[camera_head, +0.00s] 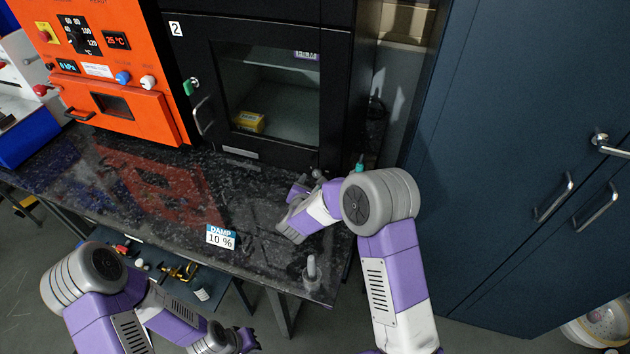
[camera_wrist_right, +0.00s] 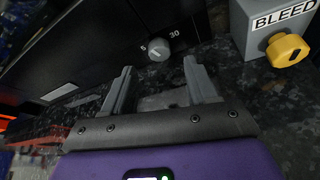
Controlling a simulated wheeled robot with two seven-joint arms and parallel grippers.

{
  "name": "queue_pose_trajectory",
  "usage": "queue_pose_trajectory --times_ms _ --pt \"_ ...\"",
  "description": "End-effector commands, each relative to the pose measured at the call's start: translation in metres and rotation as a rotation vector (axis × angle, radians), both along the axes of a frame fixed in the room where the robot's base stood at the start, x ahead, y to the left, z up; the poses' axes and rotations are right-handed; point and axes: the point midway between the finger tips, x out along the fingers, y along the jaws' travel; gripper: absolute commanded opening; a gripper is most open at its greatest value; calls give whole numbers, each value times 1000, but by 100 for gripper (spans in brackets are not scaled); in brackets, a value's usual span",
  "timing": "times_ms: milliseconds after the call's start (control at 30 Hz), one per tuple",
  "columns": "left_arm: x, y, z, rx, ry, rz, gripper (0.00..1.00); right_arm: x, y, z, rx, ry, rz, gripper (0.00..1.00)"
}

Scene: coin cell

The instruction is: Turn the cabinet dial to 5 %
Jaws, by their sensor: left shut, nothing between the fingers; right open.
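The cabinet dial (camera_wrist_right: 158,50) is a small grey round knob on the black cabinet's lower front, between the printed marks 5 and 30. A pale line shows on its face, but I cannot tell its exact setting. My right gripper (camera_wrist_right: 158,80) is open; its two fingers point toward the dial, which shows beyond and between their tips, apart from them. In the head view my right gripper (camera_head: 312,180) is low at the cabinet's right front, partly hidden by my arm. My left gripper (camera_head: 246,341) is shut and empty at the bottom edge, well away from the cabinet (camera_head: 340,100).
A grey box labelled BLEED with a yellow knob (camera_wrist_right: 287,49) stands close right of the dial. A DAMP 10 % sign (camera_head: 220,237) and a grey peg (camera_head: 311,270) are on the dark worktop (camera_head: 100,180). An orange oven (camera_head: 150,65) stands left; blue lockers (camera_head: 500,130) stand right.

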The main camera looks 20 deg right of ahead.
Motion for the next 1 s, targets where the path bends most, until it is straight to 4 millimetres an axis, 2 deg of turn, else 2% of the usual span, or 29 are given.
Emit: queue_pose_trajectory --times_ms 100,300,667,1000 --pt "0 0 -4 0 0 0 0 17 -10 -9 -1 0 -2 58" --pt "0 0 -7 0 0 0 0 35 -18 -16 0 0 -1 58" --pt "0 0 -7 0 0 0 0 39 -20 -17 0 0 1 56" --pt "0 0 -7 0 0 0 0 38 -20 -17 0 0 0 4"
